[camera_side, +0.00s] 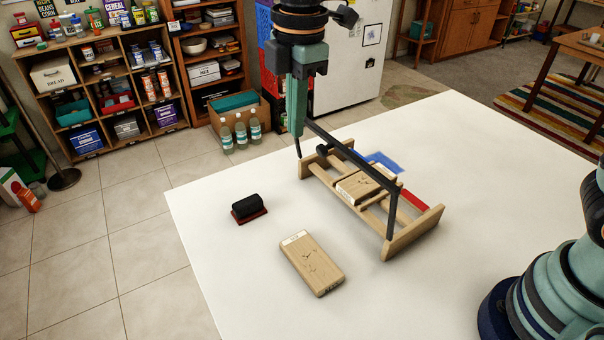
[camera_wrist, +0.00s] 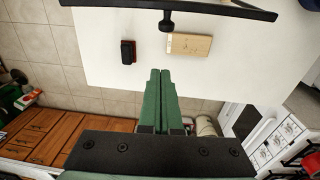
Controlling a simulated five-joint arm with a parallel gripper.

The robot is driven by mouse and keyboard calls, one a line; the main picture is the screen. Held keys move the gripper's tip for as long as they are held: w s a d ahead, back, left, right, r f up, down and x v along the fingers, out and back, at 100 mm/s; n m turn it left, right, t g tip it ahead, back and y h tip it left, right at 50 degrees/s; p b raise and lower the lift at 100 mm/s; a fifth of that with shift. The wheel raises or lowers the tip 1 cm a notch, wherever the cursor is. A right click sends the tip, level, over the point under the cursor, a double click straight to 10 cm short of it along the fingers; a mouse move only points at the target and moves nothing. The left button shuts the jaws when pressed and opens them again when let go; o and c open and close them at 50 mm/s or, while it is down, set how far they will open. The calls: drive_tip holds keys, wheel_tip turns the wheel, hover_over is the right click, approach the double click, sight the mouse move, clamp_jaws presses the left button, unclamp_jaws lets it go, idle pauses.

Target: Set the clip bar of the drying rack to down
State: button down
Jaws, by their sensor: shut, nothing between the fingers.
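The drying rack (camera_side: 415,237) is a wooden frame with slats standing on the white table in the side view. Its black clip bar (camera_side: 345,148) stands raised above the frame on dark legs. The bar also crosses the top of the wrist view (camera_wrist: 230,8), with a black knob (camera_wrist: 167,22) on it. My gripper (camera_side: 297,133) points down at the bar's far left end in the side view, its fingers shut and empty. In the wrist view the fingertips (camera_wrist: 160,72) lie just below the knob, apart from it in the picture. Whether they touch the bar is unclear.
A wooden block (camera_side: 360,187) lies in the rack, beside blue (camera_side: 385,162) and red (camera_side: 413,200) pieces. Another wooden block (camera_side: 312,264) and a black block with a red base (camera_side: 248,207) lie on the table (camera_side: 225,275) in front. The table's left side is otherwise clear.

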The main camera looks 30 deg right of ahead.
sight(332, 140)
drive_tip(key=d+f, duration=0.3)
drive_tip(key=f, duration=0.3)
drive_tip(key=shift+d+f, duration=0.15)
idle(0.3)
drive_tip(key=d, duration=0.1)
drive_tip(key=d+r, duration=0.1)
drive_tip(key=d, duration=0.2)
drive_tip(key=shift+w+d+r, duration=0.15)
drive_tip(key=shift+r, duration=0.1)
